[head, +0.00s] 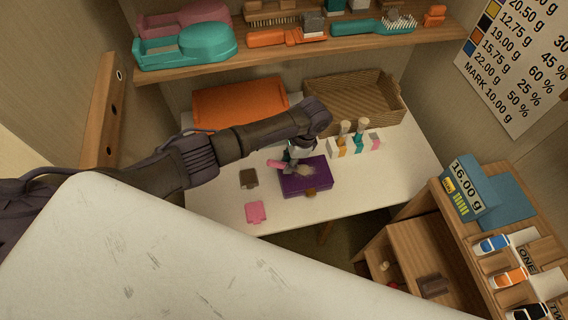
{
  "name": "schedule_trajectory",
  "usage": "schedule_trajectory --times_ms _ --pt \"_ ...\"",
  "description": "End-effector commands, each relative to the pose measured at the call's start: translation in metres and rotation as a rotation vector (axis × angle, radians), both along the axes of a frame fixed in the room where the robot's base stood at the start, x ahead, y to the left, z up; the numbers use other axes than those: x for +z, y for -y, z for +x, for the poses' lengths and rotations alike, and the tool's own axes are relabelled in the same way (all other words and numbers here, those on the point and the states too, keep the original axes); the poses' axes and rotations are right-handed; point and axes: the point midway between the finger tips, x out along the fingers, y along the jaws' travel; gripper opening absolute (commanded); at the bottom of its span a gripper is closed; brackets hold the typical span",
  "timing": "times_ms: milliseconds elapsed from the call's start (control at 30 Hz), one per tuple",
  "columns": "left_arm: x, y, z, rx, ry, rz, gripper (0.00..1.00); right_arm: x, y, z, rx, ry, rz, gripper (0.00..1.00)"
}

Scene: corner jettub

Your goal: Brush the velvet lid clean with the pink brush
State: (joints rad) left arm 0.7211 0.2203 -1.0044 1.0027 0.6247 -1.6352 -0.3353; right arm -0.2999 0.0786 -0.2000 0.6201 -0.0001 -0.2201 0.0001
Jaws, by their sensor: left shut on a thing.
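The purple velvet lid (314,181) lies on the white table in the middle of the head view, with a brown clasp-like piece at its front edge. My left gripper (293,160) is above the lid's back left part, shut on the pink brush (274,163). The brush handle points left, and its pale bristle head (305,170) is over the lid, seemingly at its surface; exact contact is too small to tell. My left arm comes in from the left and hides part of the table. My right gripper is not in view.
A brown piece (249,179) and a pink piece (255,212) lie left of the lid. Behind are an orange tray (240,104) and a woven basket (352,98). A shelf (290,49) overhangs the back. The table's front right is clear.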

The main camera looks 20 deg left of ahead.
Motion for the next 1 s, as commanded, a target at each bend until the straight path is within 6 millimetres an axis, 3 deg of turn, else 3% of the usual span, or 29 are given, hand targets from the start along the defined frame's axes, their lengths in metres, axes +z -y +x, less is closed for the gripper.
schedule_trajectory --times_ms 1000 --pt "-0.001 0.039 0.026 -0.001 0.002 -0.001 0.0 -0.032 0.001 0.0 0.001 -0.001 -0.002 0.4"
